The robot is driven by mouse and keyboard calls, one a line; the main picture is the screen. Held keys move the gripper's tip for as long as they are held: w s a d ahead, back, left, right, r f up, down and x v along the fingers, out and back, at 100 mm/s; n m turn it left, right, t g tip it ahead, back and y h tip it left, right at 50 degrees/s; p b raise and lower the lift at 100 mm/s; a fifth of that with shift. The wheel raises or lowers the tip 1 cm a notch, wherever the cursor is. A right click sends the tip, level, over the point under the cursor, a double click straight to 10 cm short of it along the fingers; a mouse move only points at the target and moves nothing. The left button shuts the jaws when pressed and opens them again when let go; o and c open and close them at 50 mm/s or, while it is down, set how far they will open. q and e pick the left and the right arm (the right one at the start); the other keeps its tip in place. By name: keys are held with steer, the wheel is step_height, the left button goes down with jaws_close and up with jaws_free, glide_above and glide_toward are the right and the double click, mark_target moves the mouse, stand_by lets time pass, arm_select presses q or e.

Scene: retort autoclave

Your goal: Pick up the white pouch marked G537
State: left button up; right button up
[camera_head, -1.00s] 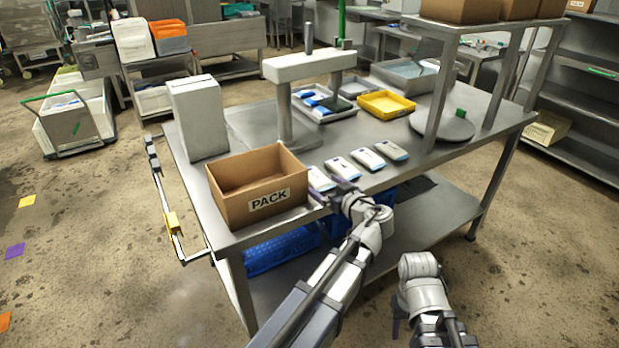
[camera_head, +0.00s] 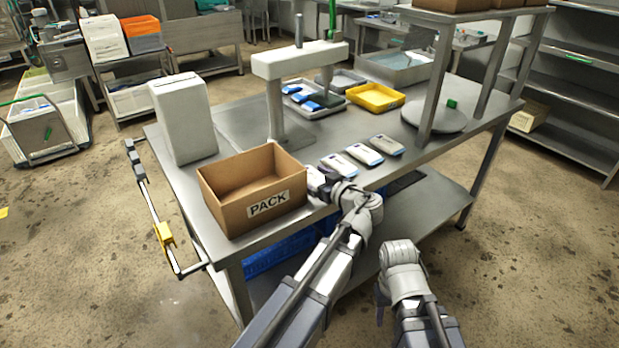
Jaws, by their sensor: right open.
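Several white pouches with dark marks lie in a row on the steel table (camera_head: 232,238): one (camera_head: 387,145), one (camera_head: 364,154) and one (camera_head: 337,165) lie clear. Another (camera_head: 317,179) lies beside the box, partly covered by my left gripper (camera_head: 331,190). The marks are too small to read, so I cannot tell which is G537. My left gripper is at the table's front edge, close to that pouch. Its jaws are too hidden to tell their state. My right gripper (camera_head: 381,307) hangs low in front of the table, open, mostly hidden behind its own arm, away from the pouches.
A cardboard box marked PACK (camera_head: 222,213) stands left of the pouches. A white frame (camera_head: 298,60), a yellow tray (camera_head: 376,97), a tray of blue pouches (camera_head: 318,110) and a white block (camera_head: 184,118) stand behind. Shelf legs (camera_head: 433,95) rise at right.

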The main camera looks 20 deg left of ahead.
mark_target(312, 174)
arm_select(q)
steer(key=shift+c, duration=0.7)
steer(key=c, duration=1.1)
steer(key=shift+o, duration=0.2)
steer(key=shift+r, duration=0.15)
step_height(312, 174, up, 18)
steer(key=p, duration=1.8)
